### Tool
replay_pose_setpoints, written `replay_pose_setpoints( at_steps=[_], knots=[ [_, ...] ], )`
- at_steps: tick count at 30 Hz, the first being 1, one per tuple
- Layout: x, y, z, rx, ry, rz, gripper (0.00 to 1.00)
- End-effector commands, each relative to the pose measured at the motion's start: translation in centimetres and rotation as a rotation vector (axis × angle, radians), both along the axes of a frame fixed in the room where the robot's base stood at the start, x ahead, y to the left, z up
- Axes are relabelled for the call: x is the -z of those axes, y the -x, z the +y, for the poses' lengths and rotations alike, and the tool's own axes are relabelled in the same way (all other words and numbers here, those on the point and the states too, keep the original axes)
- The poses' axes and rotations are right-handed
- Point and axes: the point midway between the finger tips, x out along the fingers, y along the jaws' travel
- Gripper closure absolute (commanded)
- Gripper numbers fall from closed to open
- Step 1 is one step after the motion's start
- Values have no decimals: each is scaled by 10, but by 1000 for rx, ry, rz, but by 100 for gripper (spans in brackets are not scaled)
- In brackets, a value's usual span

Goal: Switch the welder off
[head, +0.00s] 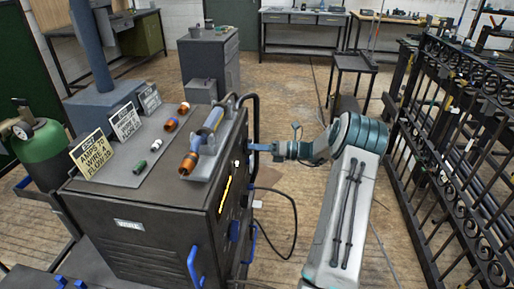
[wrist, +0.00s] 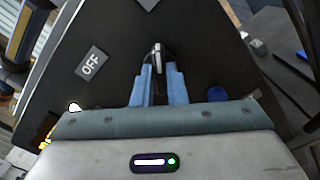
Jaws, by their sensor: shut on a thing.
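The welder (head: 135,225) is a dark box-shaped machine at the left centre of the head view. Its front panel faces right and is seen at a steep angle. My gripper (head: 254,147) reaches that panel from the right, near its upper part. In the wrist view my gripper's blue fingers (wrist: 156,75) are close together on a small metallic switch lever (wrist: 157,50) standing out from the dark panel. A grey "OFF" label (wrist: 91,64) is on the panel, left of the lever. The fingers hide part of the lever.
On the welder's top are sign cards (head: 92,153), several coloured spools (head: 171,124) and a torch-like tool (head: 204,138). A green gas cylinder (head: 38,140) stands at left. A black iron gate (head: 455,150) stands at right. A cable (head: 293,225) hangs below my gripper.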

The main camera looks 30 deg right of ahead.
Motion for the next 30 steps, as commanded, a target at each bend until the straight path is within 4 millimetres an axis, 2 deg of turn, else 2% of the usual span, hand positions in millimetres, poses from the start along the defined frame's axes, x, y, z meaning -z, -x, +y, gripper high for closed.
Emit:
replay_pose_setpoints(
  at_steps=[11, 30],
  knots=[
    [0, 0, 0, 1, 106, -155, 100],
    [2, 1, -1, 2, 444, -656, 100]
  ],
)
